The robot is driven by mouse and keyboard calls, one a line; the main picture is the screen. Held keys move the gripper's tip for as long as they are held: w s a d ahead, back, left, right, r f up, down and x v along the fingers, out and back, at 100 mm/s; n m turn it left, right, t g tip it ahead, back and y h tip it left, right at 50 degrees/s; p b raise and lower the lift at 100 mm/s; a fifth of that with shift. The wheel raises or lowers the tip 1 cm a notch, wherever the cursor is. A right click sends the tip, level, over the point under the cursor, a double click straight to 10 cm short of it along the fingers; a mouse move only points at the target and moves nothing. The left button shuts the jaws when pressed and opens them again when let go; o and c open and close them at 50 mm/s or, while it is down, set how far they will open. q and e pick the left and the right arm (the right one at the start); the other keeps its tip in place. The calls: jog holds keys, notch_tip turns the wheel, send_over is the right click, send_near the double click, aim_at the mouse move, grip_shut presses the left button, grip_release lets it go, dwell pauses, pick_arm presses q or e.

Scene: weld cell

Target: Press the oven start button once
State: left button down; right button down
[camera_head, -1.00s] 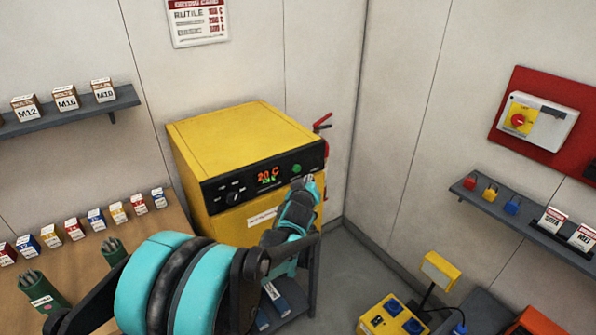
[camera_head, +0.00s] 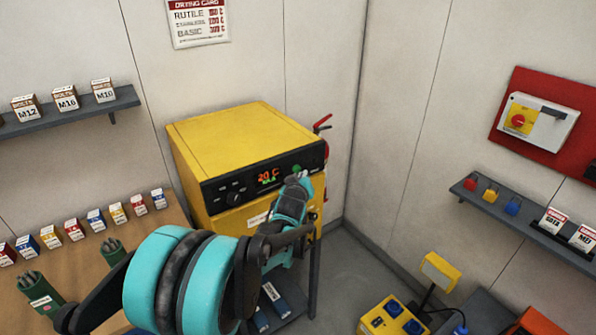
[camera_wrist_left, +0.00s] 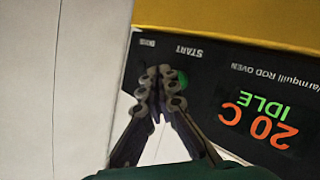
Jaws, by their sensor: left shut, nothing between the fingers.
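The yellow rod oven (camera_head: 240,140) has a black front panel with a display that reads 20 C and, in the wrist view, IDLE (camera_wrist_left: 266,107). The green start button (camera_head: 297,168) is at the panel's right part; in the wrist view the button (camera_wrist_left: 183,80) shows under the word START, partly hidden by a finger. My left gripper (camera_head: 303,178) is shut and empty, with its fingertips right at the button. In the wrist view the gripper (camera_wrist_left: 160,80) overlaps the button's left edge. I cannot tell whether it touches. My right gripper is not in view.
A red handle (camera_head: 322,123) sticks out at the oven's right side. A shelf with small boxes (camera_head: 66,98) is at the left, and a workbench with boxes and rod holders (camera_head: 113,250) is below it.

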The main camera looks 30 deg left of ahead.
pick_arm(q)
jog(key=shift+a, duration=0.15)
dwell(0.7)
jog(key=shift+w+a, duration=0.15)
jog(key=shift+a, duration=0.1)
jog(key=shift+w+a, duration=0.2)
jog(key=shift+a, duration=0.35)
dwell(0.7)
jog(key=shift+d, duration=0.1)
jog(key=shift+s+d, duration=0.4)
jog(key=shift+d, duration=0.4)
jog(key=shift+d, duration=0.1)
jog(key=shift+s+d, duration=0.3)
jog(key=shift+d, duration=0.45)
jog(key=shift+s+d, duration=0.35)
jog(key=shift+d, duration=0.4)
jog(key=shift+s+d, duration=0.3)
jog(key=shift+d, duration=0.45)
